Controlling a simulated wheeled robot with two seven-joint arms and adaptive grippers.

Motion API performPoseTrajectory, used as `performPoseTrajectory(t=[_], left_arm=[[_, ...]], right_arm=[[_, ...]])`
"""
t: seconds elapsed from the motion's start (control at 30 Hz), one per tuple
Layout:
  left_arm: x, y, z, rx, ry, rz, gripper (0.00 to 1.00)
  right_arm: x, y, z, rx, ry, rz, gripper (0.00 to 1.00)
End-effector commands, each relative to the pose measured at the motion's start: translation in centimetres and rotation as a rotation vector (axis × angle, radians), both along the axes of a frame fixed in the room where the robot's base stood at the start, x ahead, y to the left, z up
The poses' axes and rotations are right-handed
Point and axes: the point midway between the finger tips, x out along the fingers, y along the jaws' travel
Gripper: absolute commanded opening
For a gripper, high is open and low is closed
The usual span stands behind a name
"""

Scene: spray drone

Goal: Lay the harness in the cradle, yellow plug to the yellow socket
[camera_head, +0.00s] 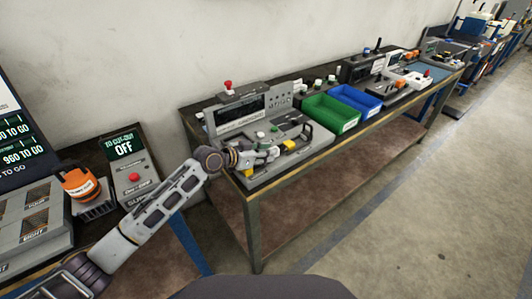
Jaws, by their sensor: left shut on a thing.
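My left arm reaches in from the left, and my left gripper (270,152) is over the front of a grey fixture (305,133) on the bench. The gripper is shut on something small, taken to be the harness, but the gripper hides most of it. A yellow part (289,145) shows just right of the fingers, and another yellow spot (248,172) shows below the wrist. I cannot tell which is plug and which is socket. The cradle's seat is too small and covered to make out. My right gripper is not in view.
A dark panel with a red button (228,86) stands behind the fixture. Green (330,114) and blue (357,100) bins stand to its right. A cut-out box (130,165) and an orange item (78,182) are on the left bench. The floor at right is clear.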

Motion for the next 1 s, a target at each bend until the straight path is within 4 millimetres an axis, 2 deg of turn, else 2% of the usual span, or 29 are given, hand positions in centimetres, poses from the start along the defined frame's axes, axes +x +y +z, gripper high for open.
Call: performPoseTrajectory(t=[0.1,0.13,0.27,0.47,0.73,1.0], left_arm=[[0.0,0.0,-0.1,-0.001,-0.001,0.0,0.0],[0.0,0.0,-0.1,0.0,0.0,0.0,0.3],[0.0,0.0,-0.1,0.0,0.0,0.0,0.47],[0.0,0.0,-0.1,0.0,0.0,0.0,0.48],[0.0,0.0,-0.3,0.0,0.0,0.0,0.48],[-0.8,1.3,0.4,0.0,-0.001,0.002,0.48]], right_arm=[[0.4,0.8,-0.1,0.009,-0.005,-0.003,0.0],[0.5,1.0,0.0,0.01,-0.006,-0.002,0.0],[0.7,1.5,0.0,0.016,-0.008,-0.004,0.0],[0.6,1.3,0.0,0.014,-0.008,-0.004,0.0],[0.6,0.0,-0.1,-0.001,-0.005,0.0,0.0],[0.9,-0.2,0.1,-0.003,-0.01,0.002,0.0]])
